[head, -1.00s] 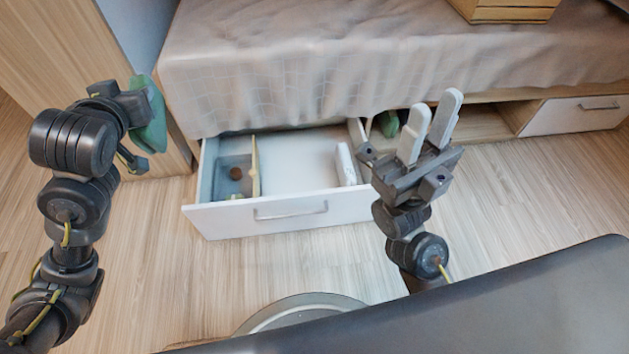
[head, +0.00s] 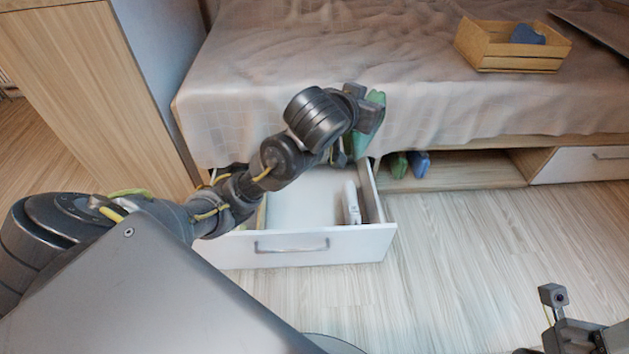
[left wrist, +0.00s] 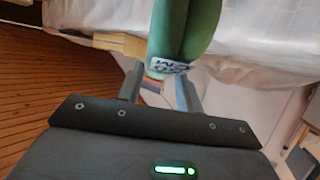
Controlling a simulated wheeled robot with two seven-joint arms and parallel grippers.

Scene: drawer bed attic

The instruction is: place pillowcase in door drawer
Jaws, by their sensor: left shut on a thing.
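The green folded pillowcase (head: 371,126) is held in my left gripper (head: 360,128), beside the bed's front edge and above the back of the drawer. In the left wrist view the green cloth (left wrist: 185,30), with a small printed label, is between the two fingers (left wrist: 160,88). The white drawer (head: 340,246) under the bed is pulled open. My left arm hides its left part. My right gripper (head: 575,325) is only partly in view at the bottom right, and its fingers cannot be made out.
A white object (head: 351,203) stands in the drawer's right part. Green (head: 398,165) and blue (head: 419,163) folded items sit in the open shelf right of the drawer. A wooden crate (head: 510,62) with a blue item (head: 527,34) is on the bed. The floor at right is clear.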

